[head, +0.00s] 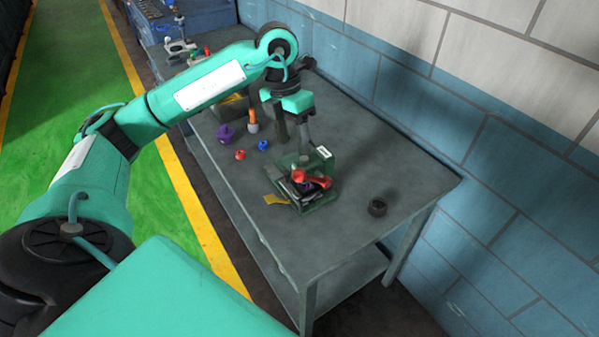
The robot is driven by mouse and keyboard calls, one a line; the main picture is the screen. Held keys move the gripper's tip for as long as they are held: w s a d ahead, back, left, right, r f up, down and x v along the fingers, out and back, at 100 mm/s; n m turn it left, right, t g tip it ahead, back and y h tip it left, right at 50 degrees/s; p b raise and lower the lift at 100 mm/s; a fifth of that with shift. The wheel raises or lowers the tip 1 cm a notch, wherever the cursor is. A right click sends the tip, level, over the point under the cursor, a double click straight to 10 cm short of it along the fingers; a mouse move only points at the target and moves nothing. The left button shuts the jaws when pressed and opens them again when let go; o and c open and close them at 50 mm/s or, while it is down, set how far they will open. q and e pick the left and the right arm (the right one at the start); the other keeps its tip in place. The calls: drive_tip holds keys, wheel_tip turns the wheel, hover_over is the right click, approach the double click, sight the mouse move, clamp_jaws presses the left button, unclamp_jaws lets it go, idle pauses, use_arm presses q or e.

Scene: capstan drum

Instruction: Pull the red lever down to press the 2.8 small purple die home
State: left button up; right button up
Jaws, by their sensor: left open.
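A small green-framed press (318,203) stands on the grey table, with a white label on its back upright. Its red lever (318,181) shows at the front of the press. A small dark purple patch (304,187) shows under the lever; it may be the die, but it is too small to tell how it sits. My left gripper (292,142) hangs above and behind the press, pointing down. It is open and apart from the lever, with nothing seen between its fingers. My right gripper is out of view.
A purple piece (226,133), a red piece (240,154), a blue piece (263,145) and an orange-topped piece (252,120) stand left of the press. A yellow plate (275,199) lies beside it. A dark ring (377,207) lies to the right. A block wall (430,110) borders the table.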

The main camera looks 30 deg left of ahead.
sight(299, 169)
use_arm(q)
drive_tip(key=f+p, duration=0.1)
drive_tip(key=f, duration=0.2)
drive_tip(key=d+f, duration=0.1)
drive_tip(key=f, duration=0.3)
drive_tip(key=d+f+p, duration=0.1)
drive_tip(key=f, duration=0.2)
drive_tip(key=shift+s+f+p, duration=0.2)
drive_tip(key=shift+f+p, duration=0.1)
clamp_jaws()
